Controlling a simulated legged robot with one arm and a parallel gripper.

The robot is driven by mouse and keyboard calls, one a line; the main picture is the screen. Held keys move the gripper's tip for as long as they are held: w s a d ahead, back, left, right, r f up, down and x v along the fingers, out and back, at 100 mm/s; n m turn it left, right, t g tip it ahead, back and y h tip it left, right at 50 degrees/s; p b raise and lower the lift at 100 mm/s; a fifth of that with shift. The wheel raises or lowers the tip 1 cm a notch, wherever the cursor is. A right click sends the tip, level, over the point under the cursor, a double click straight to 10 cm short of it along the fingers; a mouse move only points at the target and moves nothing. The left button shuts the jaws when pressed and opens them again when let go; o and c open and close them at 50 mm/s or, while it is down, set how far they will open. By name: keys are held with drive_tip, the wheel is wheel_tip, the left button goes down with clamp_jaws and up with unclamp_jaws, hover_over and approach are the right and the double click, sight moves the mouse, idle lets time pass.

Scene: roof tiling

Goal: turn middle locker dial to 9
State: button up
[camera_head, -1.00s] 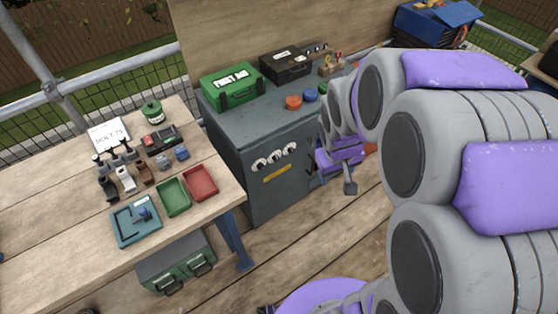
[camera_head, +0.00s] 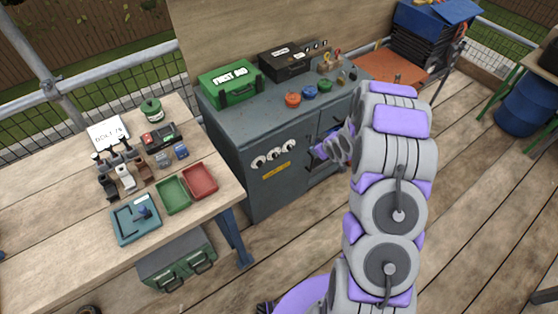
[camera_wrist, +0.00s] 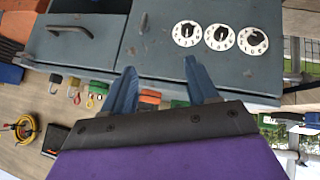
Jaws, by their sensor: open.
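The grey locker cabinet (camera_head: 250,195) stands beside the wooden table. Three white round dials sit in a row on its front; the middle dial (camera_head: 274,154) is between the left dial (camera_head: 258,163) and right dial (camera_head: 290,146). In the wrist view, the middle dial (camera_wrist: 219,37) shows a dark knob; its setting is too small to read surely. My gripper (camera_wrist: 159,66) is open and empty, its two blue fingers apart from the dials. In the head view my gripper (camera_head: 316,153) is right of the dials, near the cabinet front, its fingers partly unclear.
A green first aid box (camera_head: 231,84), a black case (camera_head: 294,61) and several coloured round items stand on the cabinet top. A yellow label (camera_head: 277,172) is below the dials. Cabinet handles lie near my gripper. The wooden table (camera_head: 60,200) holds trays. Floor boards in front are clear.

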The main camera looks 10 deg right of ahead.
wheel_tip(320, 180, down, 7)
drive_tip(key=w+a+t+y, duration=0.1)
drive_tip(key=y, duration=0.1)
drive_tip(key=t+y, duration=0.4)
drive_tip(key=t, duration=0.3)
approach(277, 157)
drive_tip(key=b+x, duration=0.3)
drive_tip(key=x, duration=0.5)
drive_tip(key=shift+a+r, duration=0.1)
drive_tip(key=shift+c, duration=0.4)
drive_tip(key=c, duration=1)
drive_tip(key=shift+o, duration=0.2)
